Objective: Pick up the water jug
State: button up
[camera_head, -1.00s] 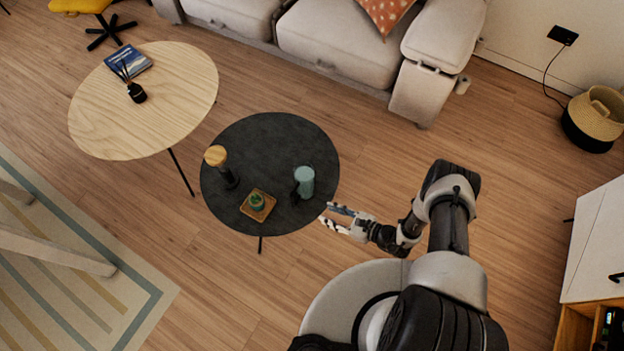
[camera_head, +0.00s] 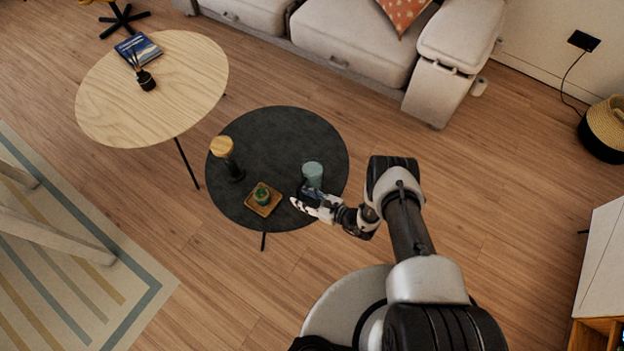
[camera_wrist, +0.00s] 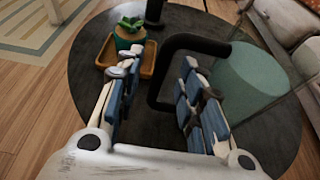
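The water jug (camera_head: 312,171) is a teal-green cylinder with a black handle, standing upright on the round black table (camera_head: 276,131). In the wrist view the jug (camera_wrist: 250,82) is at the right, with its black handle (camera_wrist: 158,80) reaching left between my fingers. My gripper (camera_head: 303,202) is at the near side of the jug, over the table's front right part. In the wrist view its two blue-padded fingers (camera_wrist: 157,100) are apart, with the handle showing in the gap. I cannot tell whether either finger touches the handle.
A small plant on a wooden tray (camera_head: 249,206) stands left of my gripper. A dark object with a wooden top (camera_head: 222,147) stands farther left. A wooden oval table (camera_head: 110,110) and a sofa (camera_head: 350,50) stand beyond.

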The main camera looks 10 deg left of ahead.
jog(key=x, duration=0.2)
jog(key=shift+w+a+f+b, duration=0.1)
jog(key=shift+a+f+b, duration=0.1)
jog(key=shift+a+b, duration=0.15)
jog(key=shift+c, duration=0.5)
grip_shut()
jog(key=shift+w+r, duration=0.15)
dwell(0.4)
